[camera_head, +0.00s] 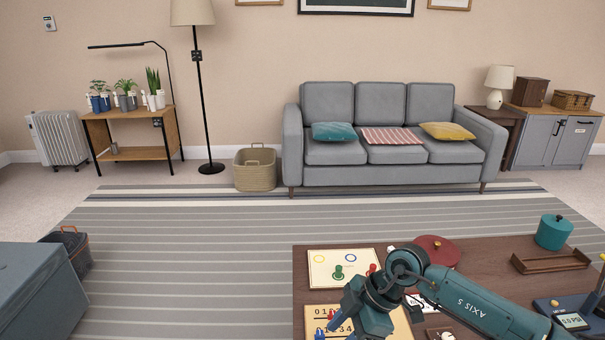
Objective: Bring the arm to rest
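My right arm (475,300), teal with dark joints, comes in from the lower right and reaches over the dark wooden table (305,262). My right gripper (352,325) is at the arm's left end, low over a board with printed numbers (318,308). Its fingers are not clear, so I cannot tell if it is open or if it touches the board. My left arm and gripper are not in view.
On the table are a board with a green peg (338,272), a dark red round lid (438,250), a teal canister (554,232), a wooden tray (550,262) and a gauge device (572,321). A grey sofa (395,177) stands beyond. The striped rug (200,260) is clear.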

